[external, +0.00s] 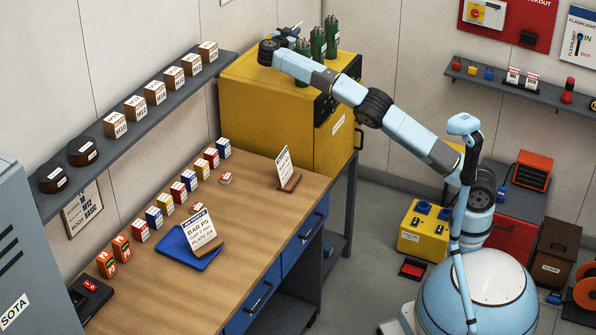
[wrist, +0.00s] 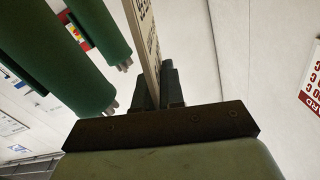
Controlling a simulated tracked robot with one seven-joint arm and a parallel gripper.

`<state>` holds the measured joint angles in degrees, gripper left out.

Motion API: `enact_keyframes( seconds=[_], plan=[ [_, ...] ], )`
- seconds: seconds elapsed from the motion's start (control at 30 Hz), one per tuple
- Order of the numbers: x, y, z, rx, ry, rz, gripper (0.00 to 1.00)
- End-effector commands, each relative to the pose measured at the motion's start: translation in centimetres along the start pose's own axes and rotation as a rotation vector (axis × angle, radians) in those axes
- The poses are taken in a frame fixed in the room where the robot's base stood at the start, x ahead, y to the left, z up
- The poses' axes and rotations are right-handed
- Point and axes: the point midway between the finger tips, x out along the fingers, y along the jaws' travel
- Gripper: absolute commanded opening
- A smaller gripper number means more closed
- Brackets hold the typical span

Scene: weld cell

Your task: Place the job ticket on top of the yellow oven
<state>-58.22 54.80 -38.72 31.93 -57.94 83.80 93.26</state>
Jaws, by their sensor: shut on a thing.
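The yellow oven (external: 262,110) stands at the back, beyond the far end of the bench. My gripper (external: 290,38) is above its top, at the back, small and partly hidden by my wrist in the external view. In the wrist view, my gripper (wrist: 158,85) has its dark fingers shut on a thin, pale, lettered card seen nearly edge-on, apparently the job ticket (wrist: 146,30).
Several green cylinders (external: 331,36) stand on the oven top close to my gripper; green cylinders (wrist: 92,35) hang into the wrist view beside the ticket. Two other cards on wooden stands (external: 202,232) (external: 284,168) are on the bench (external: 250,205). A shelf of boxes (external: 135,108) runs along the wall.

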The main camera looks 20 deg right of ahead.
Motion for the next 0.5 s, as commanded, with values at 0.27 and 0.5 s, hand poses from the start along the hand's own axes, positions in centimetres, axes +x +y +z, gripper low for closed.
enact_keyframes(
  seconds=[0.27,0.5],
  plan=[
    [0.0,0.4,2.1,-0.003,-0.001,-0.001,0.0],
    [0.0,1.0,4.5,-0.001,0.0,0.0,0.0]
  ],
)
